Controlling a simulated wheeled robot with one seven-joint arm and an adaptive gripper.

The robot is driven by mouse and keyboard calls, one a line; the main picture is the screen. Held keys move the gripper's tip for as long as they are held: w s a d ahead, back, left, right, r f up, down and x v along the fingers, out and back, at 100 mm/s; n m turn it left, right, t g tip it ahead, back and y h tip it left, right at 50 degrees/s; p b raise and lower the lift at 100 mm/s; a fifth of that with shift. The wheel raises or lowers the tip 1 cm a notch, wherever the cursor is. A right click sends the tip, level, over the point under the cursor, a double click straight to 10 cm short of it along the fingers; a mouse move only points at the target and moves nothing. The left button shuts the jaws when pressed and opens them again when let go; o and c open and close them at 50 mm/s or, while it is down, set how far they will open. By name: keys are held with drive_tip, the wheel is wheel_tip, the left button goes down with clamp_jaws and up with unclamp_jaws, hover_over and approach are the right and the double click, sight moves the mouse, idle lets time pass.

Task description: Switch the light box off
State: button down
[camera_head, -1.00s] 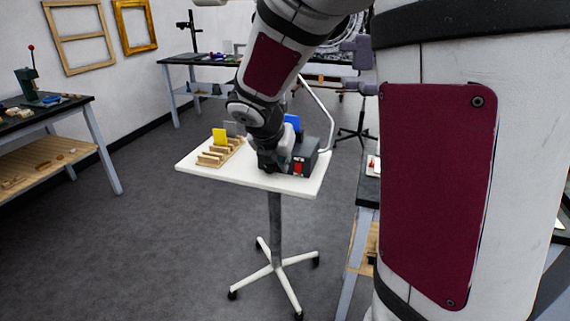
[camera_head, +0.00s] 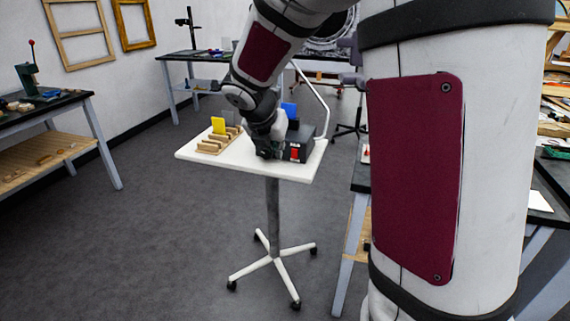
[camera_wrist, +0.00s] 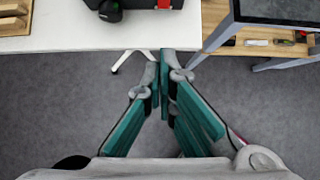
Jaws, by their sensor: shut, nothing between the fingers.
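The light box (camera_head: 300,143) is a dark box with a red switch (camera_head: 295,154) on its front, standing on the right part of a small white table (camera_head: 235,165). A blue plate (camera_head: 289,110) stands upright at it. In the wrist view the red switch (camera_wrist: 168,4) and the dark box (camera_wrist: 140,4) are cut off by the top edge. My gripper (camera_wrist: 165,55) is shut and empty, its tips in front of the table edge and below the switch in that picture. In the head view my gripper (camera_head: 266,153) is beside the box, left of the switch. I cannot tell whether the switch is on.
A wooden rack (camera_head: 217,143) with a yellow plate (camera_head: 218,125) stands on the table's left. A thin white bar (camera_head: 318,95) rises behind the box. A dark-topped workbench (camera_head: 362,178) is close at the right. The floor at left is clear.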

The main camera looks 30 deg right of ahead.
sight(295, 153)
idle(0.3)
drive_tip(key=shift+f, duration=0.1)
drive_tip(key=x, duration=0.4)
drive_tip(key=d+b+x, duration=0.1)
drive_tip(key=x, duration=0.3)
drive_tip(key=w+r+b+x, duration=0.1)
drive_tip(key=x, duration=0.3)
drive_tip(key=shift+d+r, duration=0.2)
drive_tip(key=shift+w+d+f, duration=0.1)
drive_tip(key=shift+w+d, duration=0.25)
drive_tip(key=shift+d, duration=0.05)
drive_tip(key=shift+w+d+f, duration=0.15)
drive_tip(key=shift+d+f, duration=0.05)
drive_tip(key=shift+r+p, duration=0.15)
drive_tip(key=shift+p, duration=0.3)
